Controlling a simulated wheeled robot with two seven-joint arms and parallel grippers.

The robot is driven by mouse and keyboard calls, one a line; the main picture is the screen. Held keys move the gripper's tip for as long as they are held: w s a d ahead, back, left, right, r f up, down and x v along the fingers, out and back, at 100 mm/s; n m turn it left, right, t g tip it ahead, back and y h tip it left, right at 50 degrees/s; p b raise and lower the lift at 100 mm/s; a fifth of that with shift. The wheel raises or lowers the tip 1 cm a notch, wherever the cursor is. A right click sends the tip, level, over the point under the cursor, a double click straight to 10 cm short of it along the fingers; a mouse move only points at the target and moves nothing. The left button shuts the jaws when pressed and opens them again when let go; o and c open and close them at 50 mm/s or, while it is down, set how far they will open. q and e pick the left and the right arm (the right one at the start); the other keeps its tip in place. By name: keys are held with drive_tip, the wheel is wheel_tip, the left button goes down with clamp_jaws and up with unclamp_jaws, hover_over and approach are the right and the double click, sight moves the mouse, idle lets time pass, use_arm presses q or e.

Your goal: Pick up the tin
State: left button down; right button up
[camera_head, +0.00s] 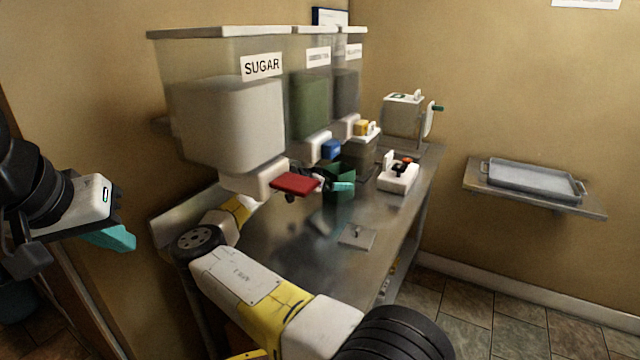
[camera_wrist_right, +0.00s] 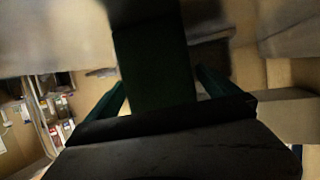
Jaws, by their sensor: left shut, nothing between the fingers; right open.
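The tin is a dark green, open-topped box (camera_head: 340,174) on the metal table, below the dispensers. My right gripper (camera_head: 338,187) is at the tin, its teal fingertip showing against the near side. In the right wrist view the dark green tin (camera_wrist_right: 155,65) stands between the two open fingers (camera_wrist_right: 160,95); I cannot tell whether they touch it. The dispenser with the red lever partly hides the right gripper in the head view. My left gripper (camera_head: 110,237) is shut and empty, off to the left, away from the table.
Large dispensers labelled SUGAR (camera_head: 225,120) and others overhang the table's left side. A flat square lid with a knob (camera_head: 357,236) lies on the table's (camera_head: 290,235) near part. A white device (camera_head: 398,178) stands right of the tin. A tray (camera_head: 535,181) rests on a wall shelf.

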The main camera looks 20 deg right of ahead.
drive_tip(key=shift+x, duration=1.1)
drive_tip(key=shift+a, duration=0.1)
drive_tip(key=c, duration=1.7)
drive_tip(key=shift+r, duration=0.1)
